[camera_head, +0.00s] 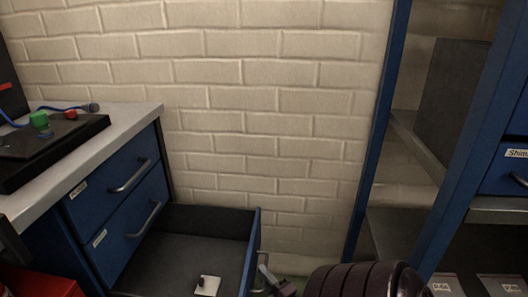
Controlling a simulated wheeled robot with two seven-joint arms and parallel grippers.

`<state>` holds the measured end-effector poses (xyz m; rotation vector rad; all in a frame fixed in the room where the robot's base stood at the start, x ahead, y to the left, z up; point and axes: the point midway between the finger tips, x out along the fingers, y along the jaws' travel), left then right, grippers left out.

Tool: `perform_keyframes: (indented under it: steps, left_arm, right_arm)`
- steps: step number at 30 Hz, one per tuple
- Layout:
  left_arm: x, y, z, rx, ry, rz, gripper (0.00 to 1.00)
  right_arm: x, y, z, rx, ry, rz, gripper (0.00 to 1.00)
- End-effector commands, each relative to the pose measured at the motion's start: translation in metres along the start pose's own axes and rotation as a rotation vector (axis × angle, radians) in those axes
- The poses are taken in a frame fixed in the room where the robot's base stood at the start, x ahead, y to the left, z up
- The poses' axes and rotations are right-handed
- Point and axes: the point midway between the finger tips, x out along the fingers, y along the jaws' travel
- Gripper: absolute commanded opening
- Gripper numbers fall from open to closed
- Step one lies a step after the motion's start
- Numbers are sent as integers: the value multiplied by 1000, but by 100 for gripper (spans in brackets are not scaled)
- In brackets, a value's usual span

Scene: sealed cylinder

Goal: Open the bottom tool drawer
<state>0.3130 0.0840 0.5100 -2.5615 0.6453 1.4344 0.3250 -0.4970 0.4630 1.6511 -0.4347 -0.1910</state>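The blue tool cabinet (95,215) stands at the left under a pale worktop. Its two upper drawers, the top drawer (110,185) and the middle drawer (128,232), are shut and have grey bar handles. The bottom drawer (196,232) is pulled well out, its dark inside showing. A small white item with a black part (207,285) lies in it. My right gripper (268,279) is low, beside the outer face of the drawer front (252,255), near its grey handle. I cannot tell whether its fingers hold the handle. My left gripper is not in view.
A black box with green and red buttons (50,140) and a blue cable lies on the worktop (125,122). A red object (40,284) is at the lower left. A blue shelf rack (378,140) with labelled bins stands at the right. A pale brick wall (260,100) closes the back.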

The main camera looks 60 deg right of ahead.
Motion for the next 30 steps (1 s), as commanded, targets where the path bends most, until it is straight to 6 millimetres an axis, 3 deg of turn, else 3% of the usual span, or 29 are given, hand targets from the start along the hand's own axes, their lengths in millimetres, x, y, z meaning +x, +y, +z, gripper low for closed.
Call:
perform_keyframes:
  steps: [3, 13, 24, 30]
  left_arm:
    - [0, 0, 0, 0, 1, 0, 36]
    - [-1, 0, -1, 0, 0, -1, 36]
    - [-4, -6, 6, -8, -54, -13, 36]
    - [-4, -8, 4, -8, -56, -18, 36]
  right_arm:
    - [0, 0, 0, 0, 1, 0, 32]
    - [-5, 0, -1, 1, 1, 1, 32]
    - [-63, 0, 0, 1, -1, -2, 32]
    - [-78, 0, 0, 0, -1, 1, 32]
